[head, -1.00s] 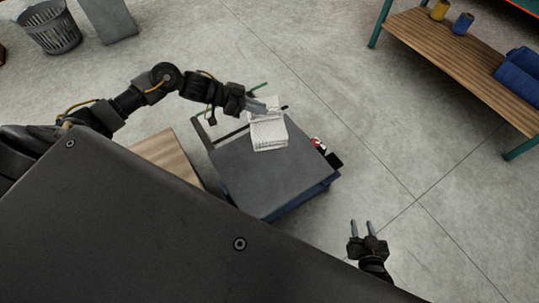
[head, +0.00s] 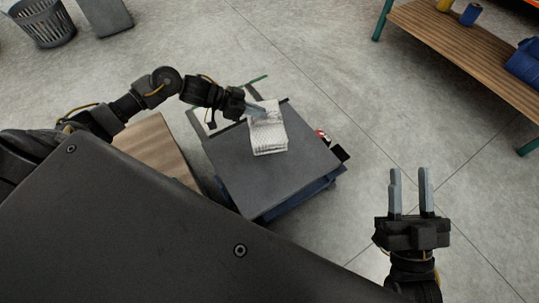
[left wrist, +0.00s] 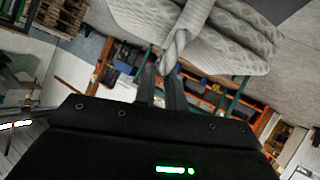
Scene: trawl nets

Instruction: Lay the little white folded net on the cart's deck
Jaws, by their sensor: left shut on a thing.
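The little white folded net (head: 268,135) shows in the head view over the far part of the cart's dark grey deck (head: 265,180). My left gripper (head: 262,111) is shut on the net's upper end, and the net hangs or lies below it. I cannot tell whether its lower end touches the deck. In the left wrist view the net (left wrist: 215,45) fills the top, with a twisted part between my left fingertips (left wrist: 165,72). My right gripper (head: 411,190) is open and empty, to the right of the cart.
A small red and black item (head: 325,140) sits at the cart's right edge. A wooden-topped piece (head: 158,150) stands left of the cart. A shelf (head: 460,50) with spools and a blue bundle is at upper right. A grey basket (head: 42,24) stands at upper left.

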